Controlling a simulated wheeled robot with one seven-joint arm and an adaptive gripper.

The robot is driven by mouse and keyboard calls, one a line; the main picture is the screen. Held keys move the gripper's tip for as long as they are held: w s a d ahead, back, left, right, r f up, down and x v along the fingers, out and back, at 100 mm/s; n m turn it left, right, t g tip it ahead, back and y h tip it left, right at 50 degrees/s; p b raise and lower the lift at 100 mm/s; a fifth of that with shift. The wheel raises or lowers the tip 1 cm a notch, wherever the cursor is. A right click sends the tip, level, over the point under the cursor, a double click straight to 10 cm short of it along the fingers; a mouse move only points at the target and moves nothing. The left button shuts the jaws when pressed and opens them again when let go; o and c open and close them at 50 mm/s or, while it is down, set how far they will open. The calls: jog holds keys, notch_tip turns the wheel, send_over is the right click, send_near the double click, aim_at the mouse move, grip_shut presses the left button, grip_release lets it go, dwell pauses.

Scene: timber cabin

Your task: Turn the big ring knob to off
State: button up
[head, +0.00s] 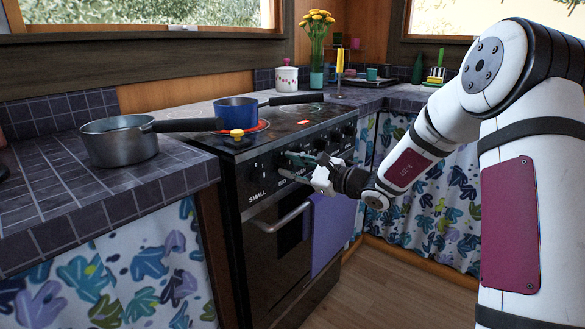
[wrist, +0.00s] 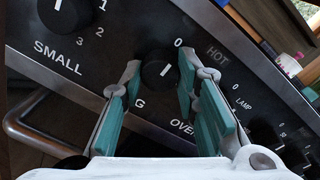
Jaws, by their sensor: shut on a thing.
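The big ring knob (wrist: 153,77) is a round black knob on the black stove panel, in the wrist view. Its white mark slants up and right, roughly toward the printed 0 above it. My gripper (wrist: 160,82) has a teal-padded finger on each side of the knob and is shut on it. The left finger covers part of the label under the knob, leaving a G visible.
The small ring knob (wrist: 66,12) is to the left, with numbers beside it. A blue pot (head: 236,111) stands on the stove, and a steel pan (head: 119,142) on the tiled counter. A purple towel (head: 330,230) hangs from the oven handle (head: 277,222) below my gripper.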

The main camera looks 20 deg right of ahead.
jog(key=o, duration=1.2)
jog(key=shift+c, duration=0.2)
jog(key=shift+s+d, duration=0.1)
jog(key=v, duration=1.1)
jog(key=shift+s+d, duration=0.2)
jog(key=shift+s, duration=0.1)
